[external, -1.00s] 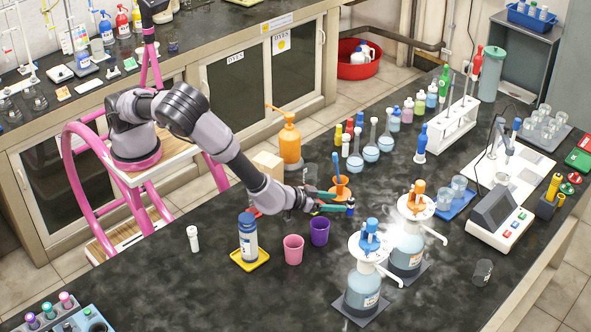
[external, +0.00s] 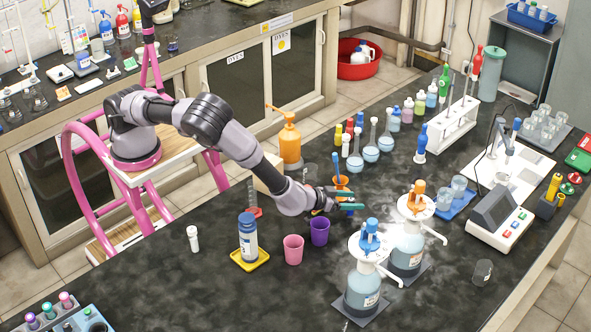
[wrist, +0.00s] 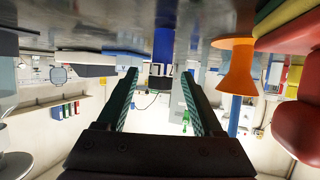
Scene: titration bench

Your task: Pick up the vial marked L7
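My gripper (external: 350,198) is low over the dark bench, left of the white-topped dispenser bottles, with its teal fingers pointing right. In the wrist view, which is upside down, the two fingers (wrist: 158,76) are spread apart. A dark vial (wrist: 163,42) with a blue band and a pale label stands on the bench between the fingertips, with gaps on both sides. Its label lettering is too small to read surely. In the external view the fingers mostly hide the vial.
An orange funnel (wrist: 236,65) stands close beside one finger in the wrist view. A purple cup (external: 319,231) and a pink cup (external: 293,249) stand just left of my gripper. Dispenser bottles (external: 362,288) stand in front and right.

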